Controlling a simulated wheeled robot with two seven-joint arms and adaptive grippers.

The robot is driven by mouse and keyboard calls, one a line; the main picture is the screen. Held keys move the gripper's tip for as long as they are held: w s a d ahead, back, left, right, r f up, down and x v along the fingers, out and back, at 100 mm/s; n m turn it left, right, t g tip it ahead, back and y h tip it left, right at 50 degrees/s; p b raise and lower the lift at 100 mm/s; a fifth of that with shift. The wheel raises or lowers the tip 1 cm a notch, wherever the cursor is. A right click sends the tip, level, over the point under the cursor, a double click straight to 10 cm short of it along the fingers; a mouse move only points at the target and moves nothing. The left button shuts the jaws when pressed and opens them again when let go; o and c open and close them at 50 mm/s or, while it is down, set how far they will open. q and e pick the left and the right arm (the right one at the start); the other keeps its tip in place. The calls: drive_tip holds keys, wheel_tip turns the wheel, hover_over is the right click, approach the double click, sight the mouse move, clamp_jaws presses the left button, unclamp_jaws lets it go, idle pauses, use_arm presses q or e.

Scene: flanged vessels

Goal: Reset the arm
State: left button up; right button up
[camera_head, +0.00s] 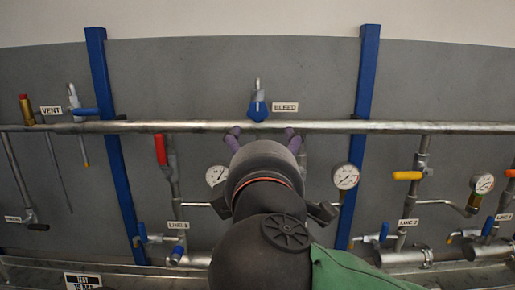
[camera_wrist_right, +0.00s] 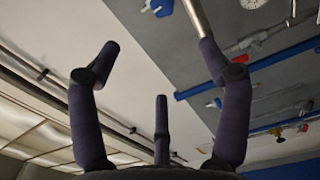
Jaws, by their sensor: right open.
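My right arm rises from the bottom middle of the head view. Its dark gripper (camera_head: 262,134) points away from me at the panel, with purple fingertips spread just under the horizontal pipe (camera_head: 400,127). In the right wrist view the gripper (camera_wrist_right: 158,62) has three fingers spread apart with nothing between them. The pipe (camera_wrist_right: 196,15) runs behind the tip of the right finger there; I cannot tell whether they touch. My left gripper is not in view.
A blue-handled bleed valve (camera_head: 258,108) sits above the gripper. A red-handled valve (camera_head: 160,150) and a gauge (camera_head: 216,175) are at its left, another gauge (camera_head: 346,177) at its right. Blue posts (camera_head: 366,70) cross the grey panel (camera_head: 230,70). The upper panel is mostly clear.

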drive_tip(key=w+a+f+n+g+y, duration=0.1)
drive_tip(key=w+a+f+g, duration=0.2)
drive_tip(key=f, duration=0.6)
drive_tip(key=w+a+f+g, duration=0.1)
drive_tip(key=w+a+f, duration=0.3)
drive_tip(key=f, duration=0.5)
drive_tip(key=w+d+f+m+g+y+p, duration=0.2)
drive_tip(key=f+g, duration=0.5)
drive_tip(key=f, duration=1.9)
drive_tip(key=s+d+f+m+g, duration=0.2)
drive_tip(key=s+f+m, duration=0.1)
drive_tip(key=f, duration=0.8)
drive_tip(key=s+d+f+m+g, duration=0.2)
drive_tip(key=d+f+m+g, duration=0.1)
drive_tip(key=f, duration=0.7)
use_arm(q)
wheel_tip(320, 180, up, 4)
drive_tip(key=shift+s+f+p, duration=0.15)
drive_tip(key=shift+p, duration=0.7)
use_arm(e)
drive_tip(key=s+d+f+m, duration=0.4)
drive_tip(key=s+f+m, duration=0.2)
drive_tip(key=s+f, duration=0.2)
drive_tip(key=s+d+f+m+g+y, duration=0.1)
drive_tip(key=s+d+f+m, duration=0.4)
drive_tip(key=s+f+m, duration=0.2)
drive_tip(key=shift+s+f+g, duration=0.3)
drive_tip(key=shift+s+f, duration=0.4)
drive_tip(key=shift+s, duration=0.1)
